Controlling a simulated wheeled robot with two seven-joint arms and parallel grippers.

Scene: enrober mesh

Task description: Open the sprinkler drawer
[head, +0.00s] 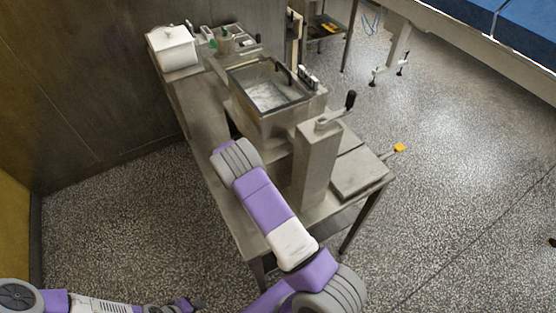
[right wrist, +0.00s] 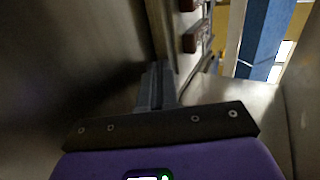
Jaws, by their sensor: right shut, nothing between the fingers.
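I cannot tell for sure which part is the sprinkler drawer. A metal machine stands on the steel table (head: 245,230), with an open rectangular basin (head: 268,92), a tall box column (head: 316,165) with a black-handled crank (head: 349,101), and a flat grey plate (head: 358,174). My right arm reaches over the table's near side; its gripper is hidden in the head view. In the right wrist view my right gripper (right wrist: 155,84) is shut and empty, close to a metal wall and a panel with reddish-brown blocks (right wrist: 191,38). My left gripper (head: 186,304) is low at the bottom left, small and unclear.
A white roll holder (head: 173,48) and small bottles (head: 218,36) stand at the table's back. A yellow knob (head: 399,148) sticks out at the right. A blue-topped conveyor (head: 520,25) is at the upper right.

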